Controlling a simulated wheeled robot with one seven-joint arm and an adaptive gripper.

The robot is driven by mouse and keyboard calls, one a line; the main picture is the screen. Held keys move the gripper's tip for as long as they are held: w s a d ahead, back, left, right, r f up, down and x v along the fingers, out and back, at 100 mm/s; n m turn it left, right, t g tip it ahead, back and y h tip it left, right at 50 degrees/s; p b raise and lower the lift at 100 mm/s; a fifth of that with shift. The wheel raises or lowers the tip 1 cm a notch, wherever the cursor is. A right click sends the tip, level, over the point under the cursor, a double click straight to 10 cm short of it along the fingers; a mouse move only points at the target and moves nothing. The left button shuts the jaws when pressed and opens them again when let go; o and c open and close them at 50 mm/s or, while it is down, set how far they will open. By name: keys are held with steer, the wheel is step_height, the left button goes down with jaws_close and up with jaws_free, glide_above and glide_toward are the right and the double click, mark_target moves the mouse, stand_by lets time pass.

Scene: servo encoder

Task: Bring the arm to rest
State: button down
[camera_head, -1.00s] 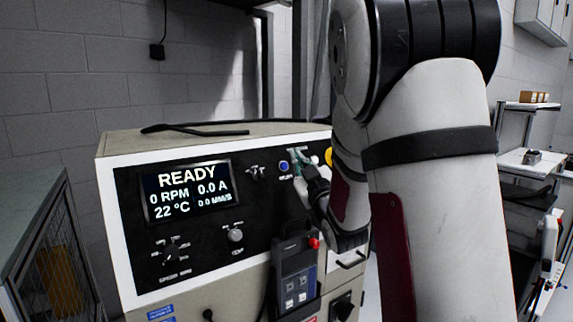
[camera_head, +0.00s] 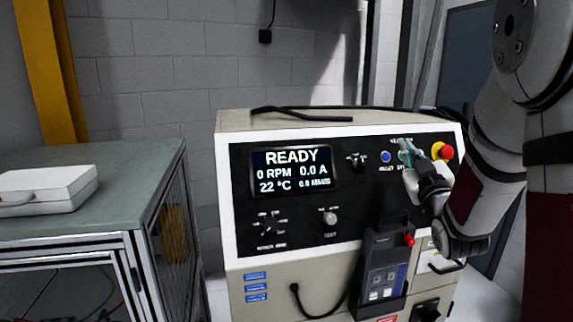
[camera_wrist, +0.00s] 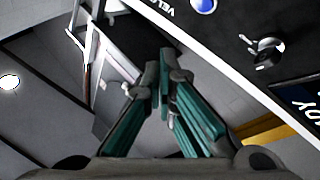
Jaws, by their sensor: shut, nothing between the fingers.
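My gripper (camera_head: 408,156) is in front of the upper right of the black control panel (camera_head: 350,215), close to the blue button (camera_head: 386,157) and the red emergency knob (camera_head: 442,151). In the wrist view its teal fingers (camera_wrist: 165,75) are together at the tips with nothing between them. My white arm comes in from the right edge of the head view and hides part of the cabinet's right side. Whether the fingers touch the panel I cannot tell.
The lit screen (camera_head: 291,170) reads READY, 0 RPM. A handheld pendant (camera_head: 383,275) hangs on the cabinet front. A green-topped bench (camera_head: 130,190) with a white case (camera_head: 50,188) stands at left. A black cable (camera_head: 300,115) lies on the cabinet top.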

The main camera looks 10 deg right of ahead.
steer(key=s+a+f+m+g+y, duration=0.1)
steer(key=s+a+f+g, duration=0.2)
steer(key=s, duration=0.7)
steer(key=s+a+f+m+g+y, duration=0.1)
steer(key=s+a+f+g+y, duration=0.1)
steer(key=s+a+g, duration=0.5)
steer(key=s+a+f+m+g+y, duration=0.1)
steer(key=s+a+f+g, duration=0.3)
steer(key=s+a, duration=0.7)
steer(key=shift+s+g, duration=0.8)
steer(key=shift+s, duration=0.15)
